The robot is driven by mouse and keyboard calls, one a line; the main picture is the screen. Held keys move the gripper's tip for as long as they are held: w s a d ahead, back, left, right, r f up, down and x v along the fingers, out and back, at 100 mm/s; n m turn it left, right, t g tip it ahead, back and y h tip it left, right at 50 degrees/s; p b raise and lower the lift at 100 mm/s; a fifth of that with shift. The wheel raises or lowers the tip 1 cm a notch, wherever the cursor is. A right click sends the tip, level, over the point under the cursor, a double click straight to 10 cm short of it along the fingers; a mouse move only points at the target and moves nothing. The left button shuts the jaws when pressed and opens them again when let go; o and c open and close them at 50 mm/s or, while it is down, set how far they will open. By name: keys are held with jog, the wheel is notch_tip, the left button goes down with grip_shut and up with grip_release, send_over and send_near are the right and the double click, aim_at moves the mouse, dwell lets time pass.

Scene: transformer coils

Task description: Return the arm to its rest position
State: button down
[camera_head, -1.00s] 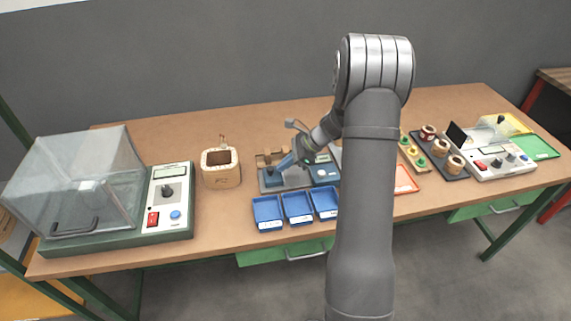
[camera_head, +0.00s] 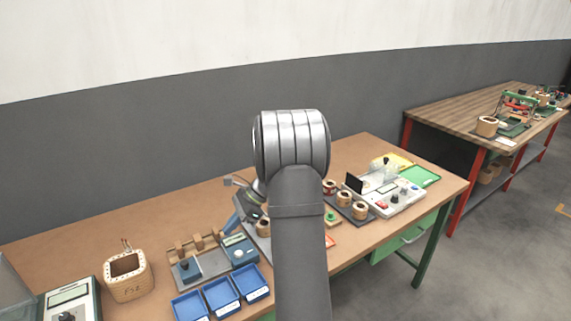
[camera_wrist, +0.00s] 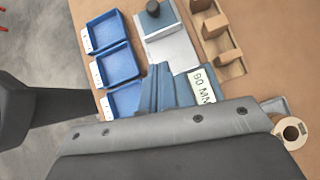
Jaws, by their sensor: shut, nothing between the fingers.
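My arm rises in the middle of the head view, and its forearm and elbow hide part of the bench behind them. My gripper (camera_head: 231,226) has blue fingers and hangs above the bench, close to the blue gauge box (camera_head: 239,250). The fingers are shut with nothing between them. In the wrist view the gripper (camera_wrist: 166,72) points toward a grey plate with a blue block, and the gauge display reads "90 MM" beside the fingers.
Several blue trays (camera_head: 221,296) lie in front of the fixture. A wooden box (camera_head: 126,276) stands left. Coils (camera_head: 344,199) and a white tester (camera_head: 392,196) stand right, with a green tray (camera_head: 420,176) beyond. A second bench (camera_head: 450,118) is at the far right.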

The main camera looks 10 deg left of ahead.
send_near(188, 266)
jog(key=f, duration=0.1)
jog(key=w+f, duration=0.1)
jog(key=f, duration=0.1)
jog(key=shift+w+d+f, duration=0.25)
jog(key=shift+w+f, duration=0.05)
jog(key=shift+f, duration=0.05)
jog(key=s+a, duration=0.1)
jog(key=a, duration=0.1)
jog(key=s+a+f, duration=0.1)
jog(key=s+a, duration=0.1)
jog(key=shift+w+d+f, duration=0.1)
jog(key=shift+w+d, duration=0.25)
jog(key=shift+w, duration=0.15)
jog(key=shift+w+d, duration=0.2)
jog(key=shift+d, duration=0.05)
